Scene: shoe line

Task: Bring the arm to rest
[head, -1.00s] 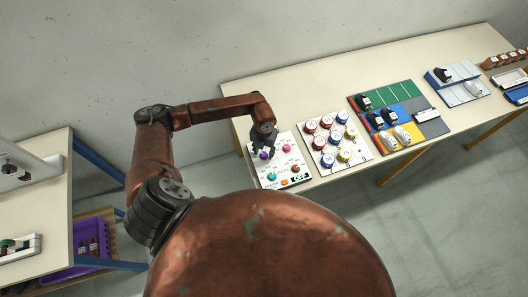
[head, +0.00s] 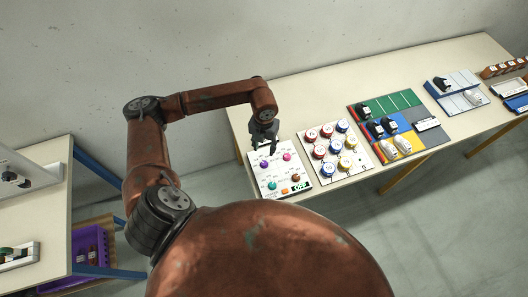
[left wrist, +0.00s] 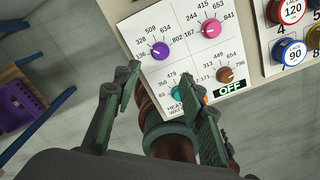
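My left arm reaches over the near table, and its gripper (head: 263,146) is above the back left part of a white knob panel (head: 280,174). In the left wrist view the two fingers of the left gripper (left wrist: 160,88) are apart with nothing between them. The panel holds a purple knob (left wrist: 159,50), a pink knob (left wrist: 211,28), a brown knob (left wrist: 226,74) and a teal knob (head: 270,185), which a finger partly covers in the left wrist view. A small display (left wrist: 229,87) reads OFF. The right gripper is not in view.
Right of the panel stand a board of round numbered jars (head: 325,160), a coloured board with shoes (head: 395,105) and a grey-blue tray (head: 452,82). A second table (head: 58,200) with a purple crate (head: 93,245) below is at left. Floor lies between.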

